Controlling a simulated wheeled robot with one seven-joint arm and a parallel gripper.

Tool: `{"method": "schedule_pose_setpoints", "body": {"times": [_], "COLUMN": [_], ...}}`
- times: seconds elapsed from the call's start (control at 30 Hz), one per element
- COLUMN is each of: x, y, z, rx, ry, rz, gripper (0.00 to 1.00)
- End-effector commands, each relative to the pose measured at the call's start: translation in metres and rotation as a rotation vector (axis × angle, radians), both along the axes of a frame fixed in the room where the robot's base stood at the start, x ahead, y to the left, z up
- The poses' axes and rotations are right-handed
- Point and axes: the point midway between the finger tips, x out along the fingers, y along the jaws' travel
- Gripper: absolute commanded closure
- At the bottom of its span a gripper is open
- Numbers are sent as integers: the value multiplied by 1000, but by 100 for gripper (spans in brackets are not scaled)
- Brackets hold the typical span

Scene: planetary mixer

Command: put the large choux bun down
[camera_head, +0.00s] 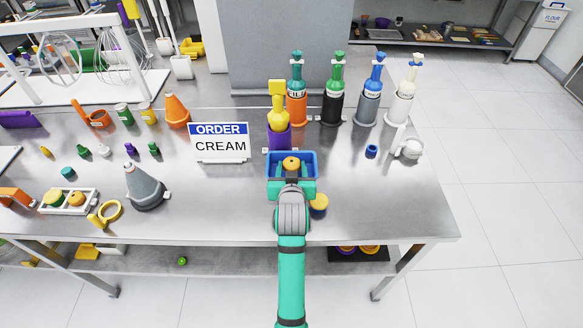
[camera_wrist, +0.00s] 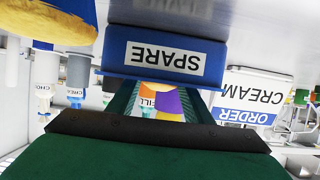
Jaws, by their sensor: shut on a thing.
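The orange-tan choux bun (camera_head: 291,163) shows just beyond my gripper (camera_head: 291,175), over the blue tray (camera_head: 308,158). In the wrist view, which is upside down, the tray (camera_wrist: 125,57) carries a SPARE label. My fingers reach towards its rim, and a small tan patch of the bun (camera_wrist: 158,88) shows between the fingertips. My gripper (camera_wrist: 160,95) is shut on the bun. Most of the bun is hidden in the wrist view, so I cannot tell whether it touches the tray floor.
A round yellow-topped thing (camera_head: 319,202) stands close to the right of my gripper. The CREAM order sign (camera_head: 219,143) stands left of the tray. A purple holder (camera_head: 279,137) and several bottles (camera_head: 337,95) stand behind. The table (camera_head: 370,205) is clear at the right front.

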Motion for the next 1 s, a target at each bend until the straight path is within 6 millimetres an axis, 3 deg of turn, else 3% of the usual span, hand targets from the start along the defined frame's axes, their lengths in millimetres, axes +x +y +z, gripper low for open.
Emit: {"method": "schedule_pose_setpoints", "body": {"times": [0.6, 0.63, 0.7, 1.0], "x": [0, -1, -1, -2], "y": [0, 0, 0, 2], "z": [-14, -15, -16, -16], "rx": [0, 0, -1, -2], "ry": [6, 7, 9, 15], "rz": [-1, -1, 0, 4], "gripper": [75, 47, 34, 34]}}
